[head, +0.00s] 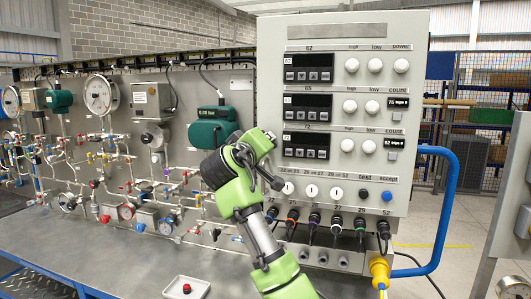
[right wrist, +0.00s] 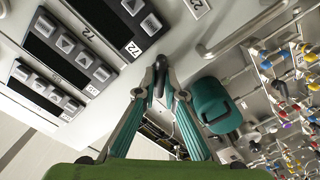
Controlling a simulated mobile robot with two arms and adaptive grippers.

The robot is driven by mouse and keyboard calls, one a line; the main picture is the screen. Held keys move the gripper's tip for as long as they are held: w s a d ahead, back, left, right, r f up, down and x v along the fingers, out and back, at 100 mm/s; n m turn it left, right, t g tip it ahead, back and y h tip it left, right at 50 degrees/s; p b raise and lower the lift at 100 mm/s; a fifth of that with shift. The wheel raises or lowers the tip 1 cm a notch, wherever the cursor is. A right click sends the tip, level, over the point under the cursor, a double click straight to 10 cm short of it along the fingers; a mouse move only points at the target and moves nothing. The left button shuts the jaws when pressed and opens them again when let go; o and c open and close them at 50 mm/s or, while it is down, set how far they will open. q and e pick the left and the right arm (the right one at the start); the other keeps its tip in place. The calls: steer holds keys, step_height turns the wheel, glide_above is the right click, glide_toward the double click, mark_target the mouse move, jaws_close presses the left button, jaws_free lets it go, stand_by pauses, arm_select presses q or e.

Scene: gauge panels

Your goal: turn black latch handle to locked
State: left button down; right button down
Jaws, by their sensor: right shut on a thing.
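My right gripper (right wrist: 161,72) is shut at the edge of the grey gauge cabinet (head: 347,170). In the right wrist view its two fingers close on a small dark piece, the black latch handle (right wrist: 160,84), most of which the fingers hide. In the head view my green right arm reaches up from the bottom to the cabinet's lower left edge and covers the latch there. Whether the handle points to locked cannot be read. My left gripper is out of view.
A teal device (head: 212,128) is on the pipe panel left of the cabinet. Cables hang below the cabinet, and a blue rail (head: 446,215) is on its right.

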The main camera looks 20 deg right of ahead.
steer(key=m+b, duration=0.3)
steer(key=m, duration=0.5)
steer(key=shift+m+b, duration=0.4)
stand_by(0.4)
steer(key=c, duration=2.1)
jaws_free()
steer(key=shift+w+d, duration=0.1)
steer(key=shift+c, duration=0.2)
steer(key=v, duration=0.7)
steer(key=shift+s+a, duration=0.2)
steer(key=shift+s, duration=0.05)
steer(key=shift+f, duration=0.15)
